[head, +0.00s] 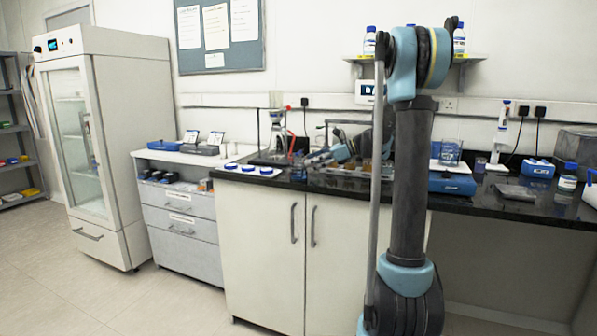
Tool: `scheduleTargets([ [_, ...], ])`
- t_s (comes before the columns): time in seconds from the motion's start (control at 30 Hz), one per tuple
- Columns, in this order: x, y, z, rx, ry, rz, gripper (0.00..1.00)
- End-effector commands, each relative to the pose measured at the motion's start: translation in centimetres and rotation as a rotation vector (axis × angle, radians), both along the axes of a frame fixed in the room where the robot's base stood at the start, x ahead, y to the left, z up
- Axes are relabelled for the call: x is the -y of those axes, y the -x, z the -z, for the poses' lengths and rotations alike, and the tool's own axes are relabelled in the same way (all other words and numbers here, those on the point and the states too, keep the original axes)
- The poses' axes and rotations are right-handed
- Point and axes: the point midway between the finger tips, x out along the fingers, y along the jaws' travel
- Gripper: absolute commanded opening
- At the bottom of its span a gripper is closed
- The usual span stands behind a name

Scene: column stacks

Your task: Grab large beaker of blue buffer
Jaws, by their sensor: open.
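A large glass beaker with blue in it (450,153) stands upright on or just behind a blue and white bench device (451,178), right of my arm's upright link. A smaller blue vessel (480,164) stands to its right. My gripper (318,159) is small and partly lost among the bench items left of the upright link, beyond my light-blue wrist. It is open, with no held object visible, well left of the large beaker and apart from it. The fingertips are hard to make out.
The black bench (510,207) holds a pipette stand (499,135), a blue box (538,168), a flat grey slab (515,192) and a blue-capped bottle (568,177). A shelf (466,57) with bottles hangs above. Floor (180,300) at left is clear.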

Motion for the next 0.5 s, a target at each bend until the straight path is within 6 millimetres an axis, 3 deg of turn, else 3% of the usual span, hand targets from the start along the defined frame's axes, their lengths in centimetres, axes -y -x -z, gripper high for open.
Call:
scheduleTargets([
  [0.27, -2.0, 0.0, 0.9, 0.001, 0.001, -0.003, 0.81],
  [0.5, -4.9, -0.3, 2.2, 0.002, 0.001, -0.002, 0.81],
])
